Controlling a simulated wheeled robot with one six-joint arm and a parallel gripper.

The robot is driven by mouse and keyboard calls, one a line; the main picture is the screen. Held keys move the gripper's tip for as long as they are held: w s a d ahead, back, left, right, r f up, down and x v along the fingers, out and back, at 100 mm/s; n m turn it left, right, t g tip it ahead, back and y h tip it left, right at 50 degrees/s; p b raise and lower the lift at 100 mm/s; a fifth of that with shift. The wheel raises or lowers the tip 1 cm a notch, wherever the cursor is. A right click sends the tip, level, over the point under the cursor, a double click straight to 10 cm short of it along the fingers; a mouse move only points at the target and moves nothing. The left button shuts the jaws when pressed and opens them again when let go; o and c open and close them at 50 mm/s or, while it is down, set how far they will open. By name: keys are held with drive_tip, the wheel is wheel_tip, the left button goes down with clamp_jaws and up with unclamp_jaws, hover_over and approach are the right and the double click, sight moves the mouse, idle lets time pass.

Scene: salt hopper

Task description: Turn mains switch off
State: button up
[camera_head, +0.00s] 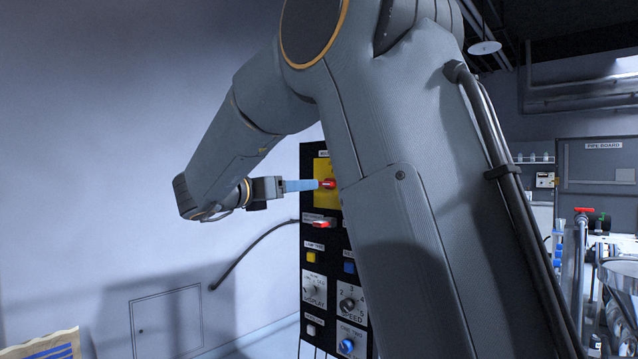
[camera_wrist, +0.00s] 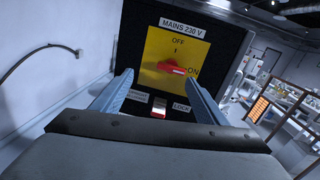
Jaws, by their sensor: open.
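The mains switch is a red rotary handle (camera_wrist: 172,68) on a yellow plate (camera_wrist: 160,52) labelled OFF at the top and ON at the right, under a "MAINS 230 V" label. Its handle lies roughly sideways, with its pale-marked end towards ON.
Below the switch is a red-and-white rocker (camera_wrist: 159,107) by a LOCK label. Lower on the panel are a yellow button (camera_head: 311,257), a blue button (camera_head: 349,268) and several knobs. A cable (camera_head: 250,250) runs along the wall at left. My arm hides the panel's right side.

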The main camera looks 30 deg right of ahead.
sight(322, 184)
drive_tip(key=d, duration=0.2)
drive_tip(key=d+m+g+p, duration=0.1)
drive_tip(key=d, duration=0.1)
drive_tip(key=d+m+p, duration=0.1)
drive_tip(key=d, duration=0.1)
drive_tip(key=shift+w+d+r+h, duration=0.1)
drive_tip(key=shift+w+r+h, duration=0.15)
drive_tip(key=shift+r+h, duration=0.05)
drive_tip(key=shift+p+x, duration=0.5)
drive_tip(key=shift+x, duration=0.3)
drive_tip(key=shift+f, duration=0.1)
drive_tip(key=shift+c, duration=0.4)
drive_tip(key=c, duration=1)
